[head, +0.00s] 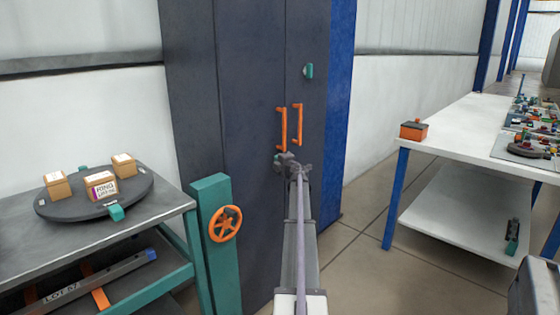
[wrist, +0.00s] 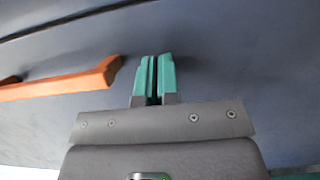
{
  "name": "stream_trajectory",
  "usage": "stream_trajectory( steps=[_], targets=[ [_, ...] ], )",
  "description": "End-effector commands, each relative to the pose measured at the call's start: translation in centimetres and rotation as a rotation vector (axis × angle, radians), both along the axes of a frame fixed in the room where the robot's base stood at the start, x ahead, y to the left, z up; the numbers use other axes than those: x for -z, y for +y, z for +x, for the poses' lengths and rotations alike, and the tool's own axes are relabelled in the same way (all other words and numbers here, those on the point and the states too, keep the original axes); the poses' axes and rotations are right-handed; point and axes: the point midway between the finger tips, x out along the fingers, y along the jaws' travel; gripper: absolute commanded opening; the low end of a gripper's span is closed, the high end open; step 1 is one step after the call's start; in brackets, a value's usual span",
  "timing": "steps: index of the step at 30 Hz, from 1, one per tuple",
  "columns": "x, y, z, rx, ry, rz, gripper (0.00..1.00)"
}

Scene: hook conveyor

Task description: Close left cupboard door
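A tall dark grey cupboard stands at centre, with a left door (head: 250,90) and a right door (head: 308,110). An upright orange left handle (head: 282,130) and right handle (head: 298,124) sit side by side at the seam. I cannot tell whether the left door stands slightly ajar. My gripper (head: 280,157) is at the lower end of the handles, close to the door front. In the wrist view its teal fingertips (wrist: 152,75) are together with only a thin slit and nothing between them. One orange handle (wrist: 60,84) lies left of the fingers, apart from them.
A teal post with an orange handwheel (head: 225,224) stands in front of the cupboard's lower left. A bench with a dark turntable (head: 70,208) and small boxes is at left. A white table (head: 460,125) is at right. Floor between cupboard and table is clear.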

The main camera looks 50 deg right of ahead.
Motion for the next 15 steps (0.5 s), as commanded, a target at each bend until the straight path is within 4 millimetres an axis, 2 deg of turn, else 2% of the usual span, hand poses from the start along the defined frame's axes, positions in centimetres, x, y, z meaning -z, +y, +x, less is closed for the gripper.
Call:
stream_trajectory(
  steps=[4,9,12,15],
  targets=[
    [-0.4,1.4,-3.1,-0.006,0.000,-0.004,0.00],
    [-0.2,2.0,-8.5,-0.004,0.000,-0.004,0.00],
    [-0.2,2.3,-10.9,-0.004,0.001,-0.005,0.00],
    [-0.2,2.4,-12.5,-0.004,0.001,-0.005,0.00]
  ],
)
